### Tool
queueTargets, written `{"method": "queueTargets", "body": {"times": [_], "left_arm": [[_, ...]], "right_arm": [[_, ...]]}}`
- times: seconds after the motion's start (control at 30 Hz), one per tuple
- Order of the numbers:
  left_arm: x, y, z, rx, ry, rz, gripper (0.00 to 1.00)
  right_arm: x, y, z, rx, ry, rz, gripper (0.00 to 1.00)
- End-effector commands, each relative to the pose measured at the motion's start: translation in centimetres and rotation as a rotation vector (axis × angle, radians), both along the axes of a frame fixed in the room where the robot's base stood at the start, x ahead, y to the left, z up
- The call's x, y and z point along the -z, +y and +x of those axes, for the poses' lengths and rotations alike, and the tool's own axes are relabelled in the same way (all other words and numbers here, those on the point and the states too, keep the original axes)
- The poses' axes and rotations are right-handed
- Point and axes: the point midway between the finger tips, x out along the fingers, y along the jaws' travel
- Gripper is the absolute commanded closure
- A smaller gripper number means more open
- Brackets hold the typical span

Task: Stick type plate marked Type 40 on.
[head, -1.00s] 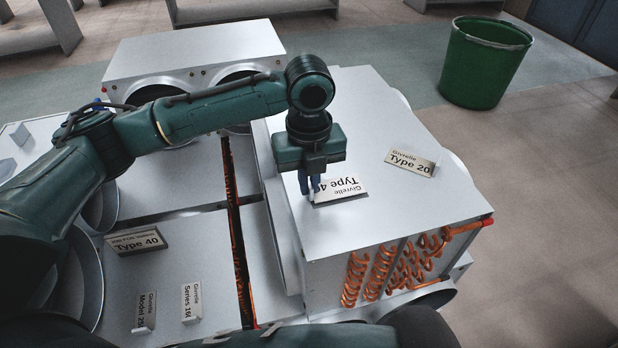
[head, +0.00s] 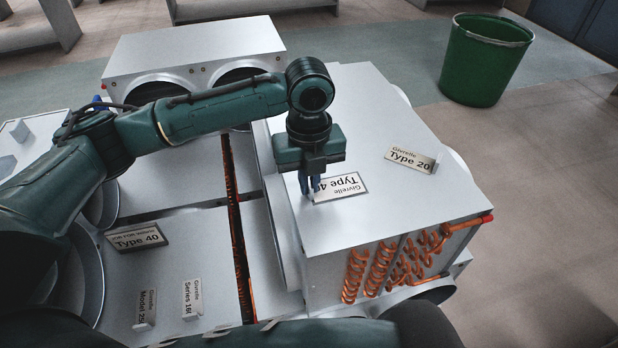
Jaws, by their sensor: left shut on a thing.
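My left gripper (head: 310,186) points down over the near left part of the top of the right-hand metal unit (head: 390,130). Its blue fingers are shut on the left end of a pale plate (head: 345,186). The plate reads upside down "Givrelle Type 4…", and the fingers hide the last digit. The plate is at or very close to the top surface; I cannot tell if it lies fully flat. A dark-framed sign (head: 137,238) marked "Type 40" stands on the left-hand surface. My right gripper is not in view.
A "Type 20" plate (head: 410,160) is on the same unit's top, to the right. "Model" (head: 147,308) and "Series" (head: 192,300) plates are at lower left. Copper coils (head: 380,270) show on the unit's front. A green bin (head: 486,60) stands on the floor.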

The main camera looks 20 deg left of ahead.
Motion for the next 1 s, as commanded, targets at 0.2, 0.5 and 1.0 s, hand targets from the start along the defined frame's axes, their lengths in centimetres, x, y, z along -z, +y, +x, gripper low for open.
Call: {"method": "queueTargets", "body": {"times": [0.2, 0.5, 1.0], "left_arm": [[0.1, 0.0, 0.0, 0.0, 0.002, 0.001, 0.8], [0.1, 0.0, 0.0, 0.0, 0.001, 0.0, 0.68], [-6.9, 0.0, 0.1, 0.0, -0.004, -0.001, 0.68]], "right_arm": [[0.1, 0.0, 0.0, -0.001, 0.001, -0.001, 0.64], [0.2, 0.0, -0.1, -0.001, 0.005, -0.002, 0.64], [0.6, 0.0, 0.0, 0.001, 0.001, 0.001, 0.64]]}}
